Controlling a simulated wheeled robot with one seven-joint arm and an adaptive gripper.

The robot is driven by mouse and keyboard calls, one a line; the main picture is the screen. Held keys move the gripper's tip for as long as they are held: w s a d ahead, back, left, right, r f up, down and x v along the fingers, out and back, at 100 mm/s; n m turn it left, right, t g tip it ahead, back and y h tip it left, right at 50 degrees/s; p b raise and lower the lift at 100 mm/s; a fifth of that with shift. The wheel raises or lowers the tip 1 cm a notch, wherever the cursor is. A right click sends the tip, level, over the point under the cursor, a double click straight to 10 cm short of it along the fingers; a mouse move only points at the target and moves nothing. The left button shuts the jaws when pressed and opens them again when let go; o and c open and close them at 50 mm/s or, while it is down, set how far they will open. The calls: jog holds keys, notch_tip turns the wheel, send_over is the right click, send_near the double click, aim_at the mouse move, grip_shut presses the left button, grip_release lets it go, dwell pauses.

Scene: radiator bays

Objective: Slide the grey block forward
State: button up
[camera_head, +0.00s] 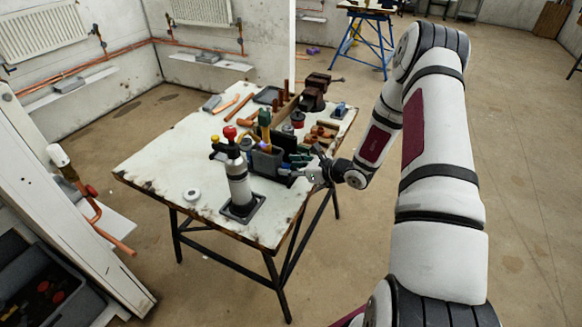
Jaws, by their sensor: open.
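A small grey block (211,103) lies near the back left edge of the white, worn worktable (165,160). A grey open box (267,160) holding tools with coloured handles stands mid-table; I cannot tell for certain which of these two the task means. My gripper (296,175) is at the table's right side, low beside the grey box and pointing left. It is small in view, and its jaws look open and empty. Whether its fingertips touch the box cannot be told.
A grey and white bottle with a red top (238,180) stands on a dark square base in front of the box. A vise (314,92) and copper pieces fill the back right.

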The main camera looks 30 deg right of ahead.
jog(key=v, duration=1.1)
jog(key=shift+s+d, duration=0.15)
jog(key=shift+s, duration=0.2)
jog(key=s+a+r+n+g+y, duration=0.1)
jog(key=s+a+r+n+g, duration=0.3)
jog(key=a+r+n, duration=0.5)
jog(key=s+a+r+n+g+y, duration=0.2)
jog(key=s+a+r+n+g, duration=0.2)
jog(key=a+r+n, duration=0.55)
jog(key=s+r+n+t+h, duration=0.1)
jog(key=s+r+n+h, duration=0.8)
jog(key=s, duration=0.8)
notch_tip(320, 180, up, 3)
jog(key=n, duration=0.3)
jog(key=shift+a+f, duration=0.2)
jog(key=shift+a, duration=0.1)
